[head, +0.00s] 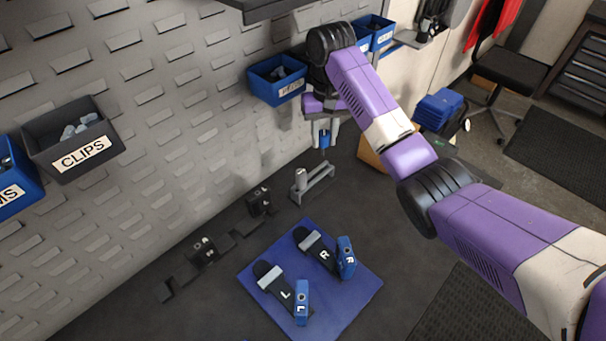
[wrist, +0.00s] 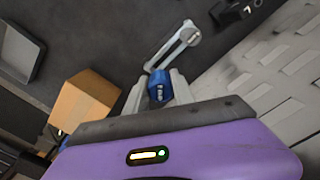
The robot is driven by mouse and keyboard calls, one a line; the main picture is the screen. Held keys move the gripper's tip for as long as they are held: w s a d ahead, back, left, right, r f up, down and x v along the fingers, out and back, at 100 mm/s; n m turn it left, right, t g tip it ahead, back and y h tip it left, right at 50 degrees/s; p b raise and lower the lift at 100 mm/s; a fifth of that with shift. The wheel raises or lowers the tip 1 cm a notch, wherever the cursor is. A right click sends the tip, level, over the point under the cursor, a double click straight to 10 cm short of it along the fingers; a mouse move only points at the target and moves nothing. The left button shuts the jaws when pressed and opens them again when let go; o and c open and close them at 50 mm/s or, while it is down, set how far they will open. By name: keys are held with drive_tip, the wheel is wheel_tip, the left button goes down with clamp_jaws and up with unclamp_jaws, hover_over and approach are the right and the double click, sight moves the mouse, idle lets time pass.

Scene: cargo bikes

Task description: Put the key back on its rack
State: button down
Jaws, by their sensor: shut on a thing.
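My gripper (head: 324,134) is shut on the key (head: 325,140), which has a blue handle and a thin shaft pointing down. In the wrist view the key's blue handle (wrist: 159,88) sits between my two grey fingers (wrist: 158,96); its shaft is mostly hidden there. The grey rack (head: 318,183) stands on the bench below and slightly left of my gripper, with a pale upright piece at its left end. The rack (wrist: 172,46) also shows just beyond the handle in the wrist view. The key appears to be above the rack, apart from it.
A blue mat (head: 256,283) with L and R pedals lies in front. Black blocks (head: 260,201) stand left of the rack. A cardboard box (head: 371,151) is to the right. A blue wall bin (head: 277,79) hangs close to my gripper.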

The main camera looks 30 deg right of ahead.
sight(323, 152)
wheel_tip(323, 152, down, 6)
drive_tip(key=b, duration=0.4)
drive_tip(key=shift+w+r, duration=0.1)
drive_tip(key=shift+r, duration=0.15)
drive_tip(key=shift+d+f, duration=0.1)
drive_tip(key=shift+f, duration=0.05)
drive_tip(key=shift+f+p, duration=0.4)
drive_tip(key=shift+f, duration=1.7)
drive_tip(key=shift+f, duration=0.4)
drive_tip(key=shift+f, duration=0.2)
